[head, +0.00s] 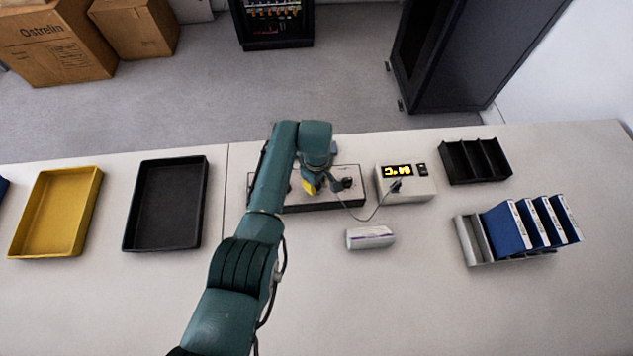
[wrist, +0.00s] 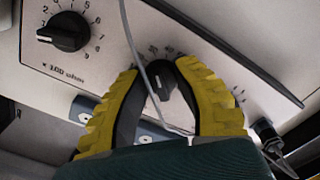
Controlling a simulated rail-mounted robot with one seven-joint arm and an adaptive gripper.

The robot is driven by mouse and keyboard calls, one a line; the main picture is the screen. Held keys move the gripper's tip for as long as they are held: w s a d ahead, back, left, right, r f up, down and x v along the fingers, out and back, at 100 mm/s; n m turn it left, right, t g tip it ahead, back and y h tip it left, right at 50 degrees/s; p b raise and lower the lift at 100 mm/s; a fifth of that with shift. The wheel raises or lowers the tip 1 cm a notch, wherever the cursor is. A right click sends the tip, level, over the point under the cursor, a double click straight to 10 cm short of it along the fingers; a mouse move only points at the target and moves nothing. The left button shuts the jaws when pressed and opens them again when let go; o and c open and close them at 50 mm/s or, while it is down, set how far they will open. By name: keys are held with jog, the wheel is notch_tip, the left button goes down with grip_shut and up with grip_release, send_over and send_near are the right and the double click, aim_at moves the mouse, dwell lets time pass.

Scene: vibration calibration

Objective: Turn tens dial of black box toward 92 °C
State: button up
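The black box (head: 295,206) has a pale top panel and dark sides, and stands mid-table under my arm. In the wrist view its panel (wrist: 110,52) carries a black dial (wrist: 68,32) marked "x 100 ohm" at upper left. A second black dial (wrist: 163,80) sits between the yellow fingers of my gripper (wrist: 163,75). The fingers flank this dial closely; I cannot tell whether both touch it. Its label and part of its scale are hidden. In the head view my gripper (head: 309,186) is low over the box, its fingertips mostly hidden.
A display box (head: 420,188) with yellow digits, hard to read, stands right of the black box, with a cable between them. A white object (head: 370,237) lies in front. Yellow (head: 98,190) and black (head: 130,220) trays are left; a black divided tray (head: 457,163) and binder rack (head: 467,243) right.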

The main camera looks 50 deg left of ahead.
jog(key=o, duration=0.5)
jog(key=shift+d+f, duration=0.1)
jog(key=shift+f, duration=0.05)
jog(key=shift+r, duration=0.35)
notch_tip(320, 180, up, 12)
jog(key=shift+f, duration=0.25)
